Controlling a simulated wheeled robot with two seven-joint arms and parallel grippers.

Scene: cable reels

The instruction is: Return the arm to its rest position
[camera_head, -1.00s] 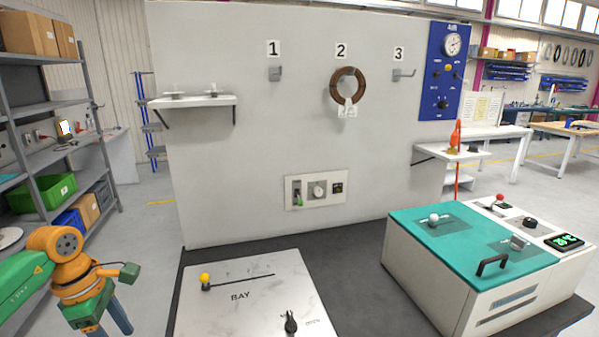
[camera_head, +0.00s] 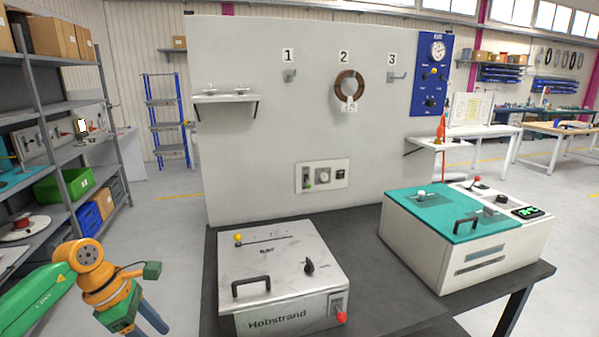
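My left arm (camera_head: 95,282) comes in from the lower left, green and orange, held low beside the table's left side. Its gripper (camera_head: 146,325) points down with two blue-grey fingers at the bottom edge. The fingers look spread apart, and nothing shows between them, though their tips are partly cut off. My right arm and gripper are not in view.
A dark table (camera_head: 375,300) carries a white box marked Hobstrand (camera_head: 290,322) and a teal-topped machine (camera_head: 440,215). Behind stands a grey panel (camera_head: 260,150) with numbered hooks; a brown ring (camera_head: 341,91) hangs at hook 2. Shelves (camera_head: 75,105) stand left.

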